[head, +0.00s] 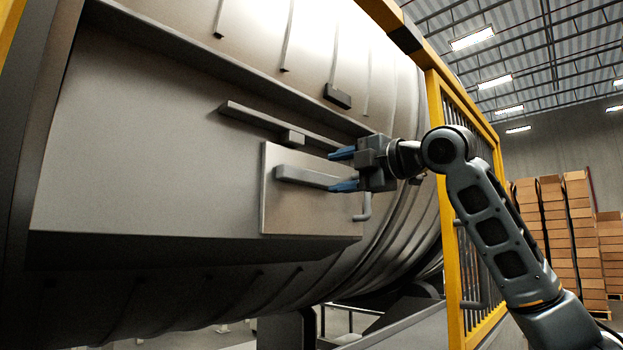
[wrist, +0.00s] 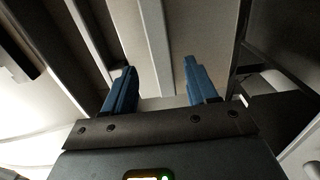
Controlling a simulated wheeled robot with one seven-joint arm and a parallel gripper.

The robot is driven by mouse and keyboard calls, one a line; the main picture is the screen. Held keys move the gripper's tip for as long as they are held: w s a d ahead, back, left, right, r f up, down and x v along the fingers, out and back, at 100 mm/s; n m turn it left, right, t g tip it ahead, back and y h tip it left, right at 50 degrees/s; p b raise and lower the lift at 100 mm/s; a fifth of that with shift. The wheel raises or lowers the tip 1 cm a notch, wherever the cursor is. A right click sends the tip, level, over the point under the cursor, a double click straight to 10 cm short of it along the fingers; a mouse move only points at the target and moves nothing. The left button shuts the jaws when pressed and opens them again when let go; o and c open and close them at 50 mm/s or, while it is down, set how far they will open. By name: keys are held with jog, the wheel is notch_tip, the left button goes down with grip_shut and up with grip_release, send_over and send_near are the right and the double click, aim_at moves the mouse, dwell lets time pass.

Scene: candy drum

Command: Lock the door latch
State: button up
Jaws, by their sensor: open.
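The latch (head: 305,177) is a grey horizontal bar on a square metal plate (head: 285,215) on the side of the big drum. In the wrist view a light grey bar (wrist: 155,40), apparently the latch, runs lengthwise between the two blue fingers. My gripper (head: 343,170) comes from the right at the latch's right end; it also shows in the wrist view (wrist: 160,82). Its jaws are open, with one finger above the other in the head view. The lower finger overlaps the bar's right end. I cannot tell whether either finger touches it.
A long rail (head: 265,120) with a small block sits above the plate. A bent rod end (head: 363,210) sticks out at the plate's lower right. A yellow guard frame (head: 450,220) stands right of the drum, behind my arm. Stacked boxes (head: 555,230) stand far back.

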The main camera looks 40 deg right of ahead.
aim_at(315, 178)
jog(key=w+p, duration=0.1)
jog(key=w, duration=0.5)
jog(key=shift+w+a, duration=0.1)
jog(key=shift+w, duration=0.2)
jog(key=shift+c, duration=0.3)
grip_shut()
